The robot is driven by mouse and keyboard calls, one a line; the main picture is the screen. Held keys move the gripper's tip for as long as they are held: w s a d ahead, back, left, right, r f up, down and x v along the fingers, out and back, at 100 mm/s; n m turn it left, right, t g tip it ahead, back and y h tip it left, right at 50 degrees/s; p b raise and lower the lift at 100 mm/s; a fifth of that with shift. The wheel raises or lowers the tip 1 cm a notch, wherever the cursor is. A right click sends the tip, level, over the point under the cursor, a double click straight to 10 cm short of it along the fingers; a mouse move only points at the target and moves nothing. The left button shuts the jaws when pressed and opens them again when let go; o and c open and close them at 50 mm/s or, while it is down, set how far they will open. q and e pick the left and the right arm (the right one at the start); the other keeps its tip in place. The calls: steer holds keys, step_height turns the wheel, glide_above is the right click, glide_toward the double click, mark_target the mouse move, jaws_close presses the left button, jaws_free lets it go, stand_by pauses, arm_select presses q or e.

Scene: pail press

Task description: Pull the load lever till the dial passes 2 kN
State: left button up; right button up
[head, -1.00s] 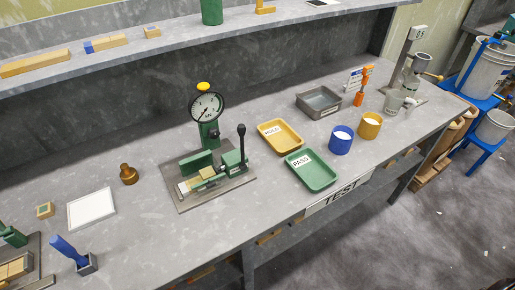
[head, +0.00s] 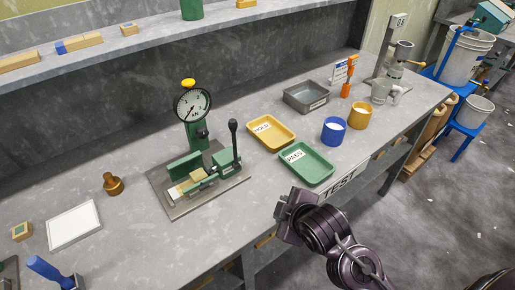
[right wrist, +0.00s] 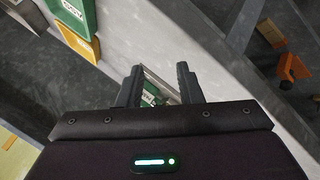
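The green press (head: 205,172) stands on a grey plate on the bench, left of the trays. Its round white dial (head: 193,104) sits on top of the column under a yellow knob; the needle is too small to read surely. The load lever (head: 233,138), a dark rod with a black grip, stands nearly upright at the press's right side. My right gripper (head: 288,207) is at the bench's front edge, to the right of and nearer than the lever, not touching it. In the right wrist view its two fingers (right wrist: 158,84) are apart with nothing held. My left gripper is out of view.
The green PASS tray (head: 306,164) and yellow HOLD tray (head: 271,133) lie right of the press. Blue (head: 333,132) and yellow (head: 359,116) cups and a grey bin (head: 306,97) stand beyond. A brass weight (head: 113,184) and white-topped plate (head: 74,226) lie left.

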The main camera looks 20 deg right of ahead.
steer(key=w+a+r+n+t+y, duration=0.2)
steer(key=w+r+n+t, duration=0.4)
steer(key=n, duration=0.5)
steer(key=n+t+y, duration=0.2)
steer(key=n+y, duration=0.1)
steer(key=n, duration=0.8)
glide_toward(235, 127)
steer(key=w, duration=0.3)
steer(key=x, duration=0.6)
steer(key=shift+s+a+r, duration=0.1)
steer(key=shift+a, duration=0.3)
steer(key=shift+w+a, duration=0.1)
steer(key=shift+w, duration=0.15)
steer(key=shift+c, duration=0.4)
steer(key=c, duration=0.4)
